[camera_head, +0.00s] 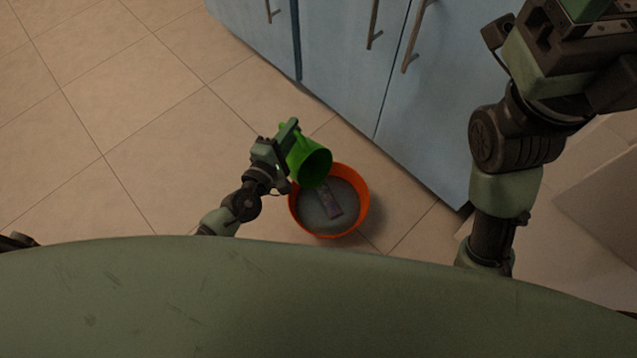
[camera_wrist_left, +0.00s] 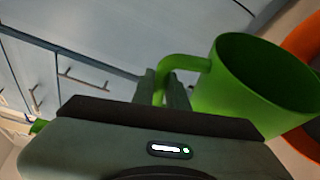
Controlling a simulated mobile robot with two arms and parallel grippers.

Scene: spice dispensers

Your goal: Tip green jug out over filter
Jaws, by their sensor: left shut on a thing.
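The green jug (camera_head: 310,163) is held by my left gripper (camera_head: 287,137) at its handle. In the head view it is tilted, with its mouth toward the lower right, over the upper left rim of the orange bucket (camera_head: 364,205). The left wrist view shows the jug (camera_wrist_left: 235,95), its handle between the fingers (camera_wrist_left: 170,92), and part of the bucket (camera_wrist_left: 303,146) behind it. A small dark purplish block, maybe the filter (camera_head: 331,200), lies in the grey contents of the bucket. I see nothing pouring. My right arm is at the right; its fingertips are not visible.
Blue cabinets (camera_head: 347,70) with metal handles stand behind and to the right of the bucket. Tiled floor (camera_head: 130,110) is clear to the left. A pale box-like surface (camera_head: 600,190) is at the right edge.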

